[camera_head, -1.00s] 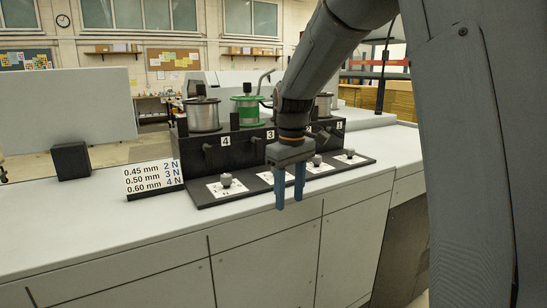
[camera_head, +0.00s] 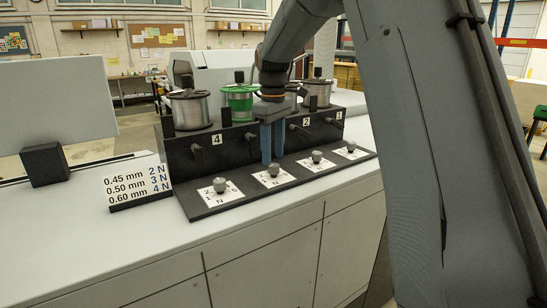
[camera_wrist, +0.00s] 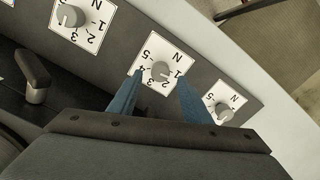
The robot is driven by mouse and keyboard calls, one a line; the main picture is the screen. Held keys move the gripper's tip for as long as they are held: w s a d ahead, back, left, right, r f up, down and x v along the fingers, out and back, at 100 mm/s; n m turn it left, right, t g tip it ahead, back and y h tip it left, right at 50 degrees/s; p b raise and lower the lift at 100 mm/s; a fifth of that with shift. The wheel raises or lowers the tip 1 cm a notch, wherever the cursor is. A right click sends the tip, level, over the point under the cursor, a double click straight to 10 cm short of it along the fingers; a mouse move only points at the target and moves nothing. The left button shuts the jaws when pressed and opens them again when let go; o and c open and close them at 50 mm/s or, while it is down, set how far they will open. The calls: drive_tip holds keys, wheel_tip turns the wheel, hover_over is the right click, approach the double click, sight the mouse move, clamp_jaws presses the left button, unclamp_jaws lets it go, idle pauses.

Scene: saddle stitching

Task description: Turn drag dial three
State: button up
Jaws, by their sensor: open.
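Drag dial three is a grey knob (camera_head: 273,170) on a white numbered card, second from the left on the black panel. The "3" label behind it is hidden by my arm. In the wrist view the same dial (camera_wrist: 160,70) shows between and just beyond my blue fingertips, its card upside down. My gripper (camera_head: 271,161) points down with its fingers open and empty, at or just behind the dial. I cannot tell whether they touch the knob. Dial four (camera_head: 221,185) stands to the left; dial two (camera_head: 317,157) and dial one (camera_head: 350,146) stand to the right.
Pegs stick out from the black upright wall (camera_head: 185,160) behind the dials, one close by (camera_wrist: 35,75). Wire spools (camera_head: 190,108) stand above. A sign (camera_head: 138,182) lists wire sizes and settings. The counter (camera_head: 150,225) in front is clear.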

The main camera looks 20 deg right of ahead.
sight(274, 164)
drive_tip(key=shift+f+p, duration=0.55)
drive_tip(key=shift+f, duration=1.25)
drive_tip(key=c, duration=1)
drive_tip(key=shift+c, duration=0.2)
drive_tip(key=m, duration=0.4)
drive_tip(key=shift+m, duration=0.3)
drive_tip(key=shift+d+m+b, duration=0.1)
drive_tip(key=shift+m+b, duration=0.3)
drive_tip(key=shift+m, duration=2.2)
drive_tip(key=shift+r, duration=0.1)
